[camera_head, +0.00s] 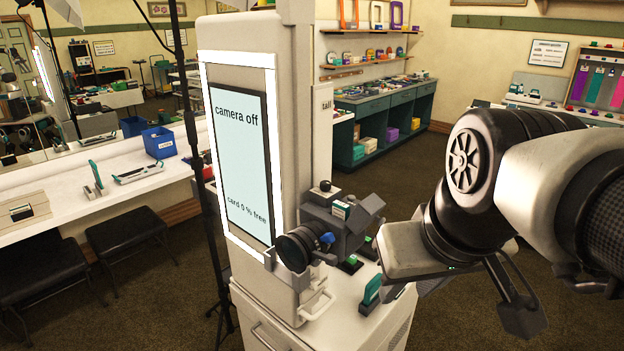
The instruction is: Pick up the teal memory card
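A small teal card-like piece with a pale label (341,209) stands up from the top of the dark grey camera (338,238). The camera is mounted on the front of the white pillar. A larger teal upright piece (372,289) stands on the white cabinet top (345,312), right of the camera. The view does not settle which of these is the memory card. My gripper (482,300) hangs to the right of both, apart from them. Its visible finger is spread outward, and the other is mostly hidden behind the hand. It looks open, with nothing seen between its fingers.
The pillar's screen (241,160) reads "camera off" and "card 0 % free". Small green items (350,264) lie behind the upright piece. A white counter (150,182) with a blue bin (159,143) and black stools stands left. Dark green cabinets (388,120) stand behind.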

